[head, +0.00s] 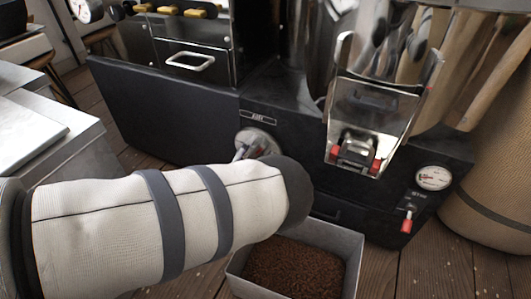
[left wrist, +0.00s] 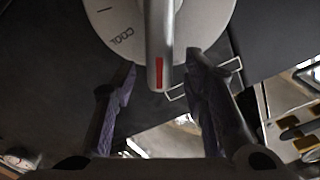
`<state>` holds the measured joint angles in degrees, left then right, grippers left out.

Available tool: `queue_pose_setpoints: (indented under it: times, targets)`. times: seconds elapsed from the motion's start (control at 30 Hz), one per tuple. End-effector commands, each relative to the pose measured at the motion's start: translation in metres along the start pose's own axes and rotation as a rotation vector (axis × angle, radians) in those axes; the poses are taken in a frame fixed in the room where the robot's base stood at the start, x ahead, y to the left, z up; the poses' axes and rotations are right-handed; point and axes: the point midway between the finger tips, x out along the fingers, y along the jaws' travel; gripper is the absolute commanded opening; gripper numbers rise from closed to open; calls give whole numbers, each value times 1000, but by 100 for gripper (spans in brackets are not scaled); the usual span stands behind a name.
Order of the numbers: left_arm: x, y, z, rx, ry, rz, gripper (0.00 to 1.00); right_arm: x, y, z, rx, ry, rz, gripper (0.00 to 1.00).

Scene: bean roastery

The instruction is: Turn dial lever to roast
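The round pale dial (head: 262,139) is on the front of the dark roaster, partly hidden by my left arm. In the left wrist view the dial plate (left wrist: 215,20) carries the word COOL, upside down, left of the lever. The grey dial lever (left wrist: 159,40) has a red mark near its end and points down in that view. My left gripper (left wrist: 160,72) is open, one finger on each side of the lever's end, with gaps visible on both sides. In the head view its fingers are mostly hidden behind my arm. The right gripper is not in view.
A grey bin of dark beans (head: 300,268) stands on the plank floor below the dial. A metal chute (head: 372,115), a gauge (head: 433,177) and a red-handled switch (head: 407,222) are to the right. A sack (head: 500,190) stands far right; a metal counter (head: 65,140) is left.

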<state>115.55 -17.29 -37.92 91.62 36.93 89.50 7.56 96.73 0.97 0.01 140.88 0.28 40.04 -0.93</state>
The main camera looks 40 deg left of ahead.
Motion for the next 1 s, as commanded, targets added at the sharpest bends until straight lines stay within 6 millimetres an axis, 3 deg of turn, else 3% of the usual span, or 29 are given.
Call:
queue_pose_setpoints:
  times: [0.17, 0.43, 0.6, 1.0]
  targets:
    - [20, 1, 1, 0, -1, 1, 40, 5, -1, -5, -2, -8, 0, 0]
    - [22, 0, 0, 0, -2, 1, 40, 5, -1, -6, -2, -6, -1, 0]
    - [22, 0, 0, 1, -2, 1, 1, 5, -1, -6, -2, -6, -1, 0]
    - [22, -4, 0, -27, -3, -1, 0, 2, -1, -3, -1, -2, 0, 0]
